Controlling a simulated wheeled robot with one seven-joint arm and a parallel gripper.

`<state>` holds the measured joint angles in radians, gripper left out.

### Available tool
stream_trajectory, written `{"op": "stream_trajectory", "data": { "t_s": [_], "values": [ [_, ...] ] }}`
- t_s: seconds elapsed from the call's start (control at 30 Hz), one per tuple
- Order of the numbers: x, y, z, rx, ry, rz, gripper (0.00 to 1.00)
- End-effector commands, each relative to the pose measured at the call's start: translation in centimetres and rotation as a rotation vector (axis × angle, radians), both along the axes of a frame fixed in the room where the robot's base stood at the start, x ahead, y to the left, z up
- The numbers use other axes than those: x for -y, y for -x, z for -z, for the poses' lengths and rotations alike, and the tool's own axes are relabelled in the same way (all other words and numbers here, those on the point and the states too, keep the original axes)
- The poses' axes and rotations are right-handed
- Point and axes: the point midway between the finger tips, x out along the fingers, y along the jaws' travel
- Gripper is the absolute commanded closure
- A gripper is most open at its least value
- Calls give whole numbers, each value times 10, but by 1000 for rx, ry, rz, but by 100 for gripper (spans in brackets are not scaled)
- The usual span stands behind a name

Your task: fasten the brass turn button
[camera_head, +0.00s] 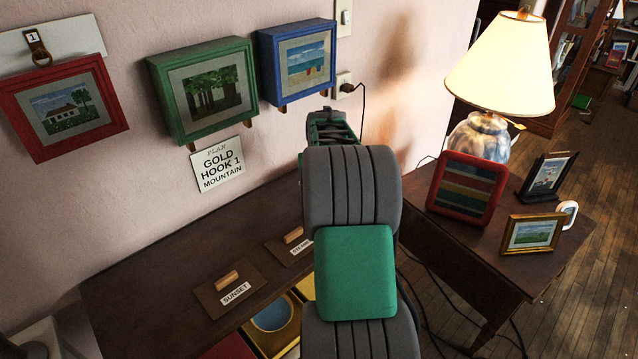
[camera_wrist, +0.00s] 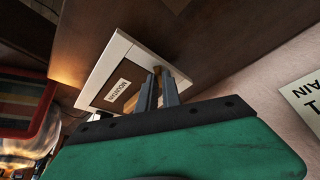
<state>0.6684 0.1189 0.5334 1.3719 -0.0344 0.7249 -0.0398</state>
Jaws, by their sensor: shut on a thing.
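In the wrist view, my gripper (camera_wrist: 160,74) is shut on what looks like the small wooden handle of a brown panel (camera_wrist: 136,72). The panel has a pale label (camera_wrist: 118,90), blurred, perhaps reading MOUNTAIN. It sits inside a white frame (camera_wrist: 97,68) against dark wood. I cannot make out the brass turn button in either view; the fingers may hide it. In the head view, my arm hides the fingers, the panel and the white frame.
A SUNSET panel (camera_head: 216,299) lies on the dark table (camera_head: 150,285). A lamp (camera_head: 500,65) stands on the right-hand table.

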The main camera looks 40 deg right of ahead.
Motion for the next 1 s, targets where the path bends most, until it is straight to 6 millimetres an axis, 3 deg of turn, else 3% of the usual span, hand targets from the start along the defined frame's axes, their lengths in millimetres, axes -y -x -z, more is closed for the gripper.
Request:
{"op": "stream_trajectory", "data": {
  "t_s": [0.6,1.0],
  "values": [
    [-1,-2,-2,1,0,581,100],
    [-1,-2,-1,0,0,862,100]
  ]
}}
